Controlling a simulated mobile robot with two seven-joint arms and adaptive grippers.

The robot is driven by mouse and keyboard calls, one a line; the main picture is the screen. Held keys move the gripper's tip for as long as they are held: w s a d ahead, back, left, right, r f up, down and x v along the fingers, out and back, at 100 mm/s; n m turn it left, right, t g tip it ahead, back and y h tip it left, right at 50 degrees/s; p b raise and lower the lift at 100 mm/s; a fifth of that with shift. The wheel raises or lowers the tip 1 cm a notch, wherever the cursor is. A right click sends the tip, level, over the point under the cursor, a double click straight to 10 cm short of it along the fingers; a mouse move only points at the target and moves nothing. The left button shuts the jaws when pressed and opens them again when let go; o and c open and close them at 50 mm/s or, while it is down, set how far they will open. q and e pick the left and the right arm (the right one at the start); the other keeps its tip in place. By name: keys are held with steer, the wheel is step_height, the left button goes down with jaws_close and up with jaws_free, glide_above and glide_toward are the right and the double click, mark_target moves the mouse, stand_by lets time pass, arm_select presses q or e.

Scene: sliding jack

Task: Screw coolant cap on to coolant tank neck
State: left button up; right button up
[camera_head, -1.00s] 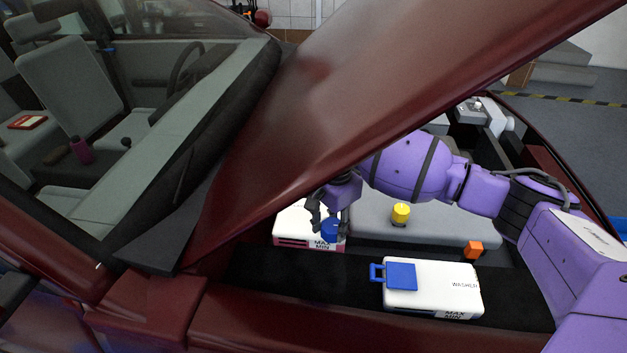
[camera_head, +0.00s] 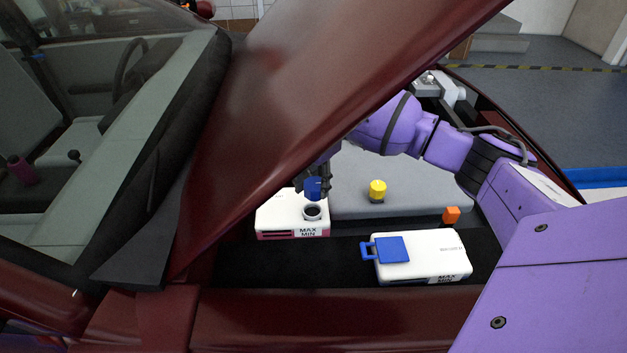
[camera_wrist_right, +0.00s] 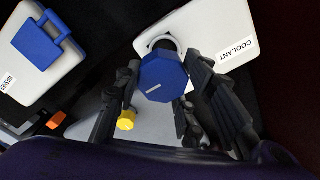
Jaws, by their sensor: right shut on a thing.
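The coolant tank (camera_head: 272,217) is a white box with MAX and MIN marks in the engine bay. Its open round neck (camera_head: 312,212) shows a dark hole. The blue coolant cap (camera_head: 314,188) is held just above the neck, apart from it in the head view. My right gripper (camera_head: 318,184) is shut on the cap. In the right wrist view the octagonal cap (camera_wrist_right: 163,76) sits between the fingers and partly covers the neck; the tank (camera_wrist_right: 215,30) bears the word COOLANT. My left gripper is not in view.
A white washer tank (camera_head: 435,262) with a blue flip lid (camera_head: 391,249) stands in front. A yellow cap (camera_head: 377,191) and an orange block (camera_head: 450,215) are nearby. The raised red hood (camera_head: 330,80) slopes over my right arm.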

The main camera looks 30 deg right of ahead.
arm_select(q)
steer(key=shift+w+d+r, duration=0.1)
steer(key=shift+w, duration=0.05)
arm_select(e)
steer(key=shift+w+a+r, duration=0.1)
steer(key=shift+a+r, duration=0.1)
steer(key=shift+a, duration=0.05)
steer(key=shift+a+f, duration=0.1)
steer(key=shift+f, duration=0.35)
steer(key=shift+w+a+f+b, duration=0.1)
steer(key=shift+a+f+b, duration=0.1)
steer(key=shift+f+b, duration=0.3)
steer(key=shift+f, duration=0.6)
steer(key=shift+d, duration=0.2)
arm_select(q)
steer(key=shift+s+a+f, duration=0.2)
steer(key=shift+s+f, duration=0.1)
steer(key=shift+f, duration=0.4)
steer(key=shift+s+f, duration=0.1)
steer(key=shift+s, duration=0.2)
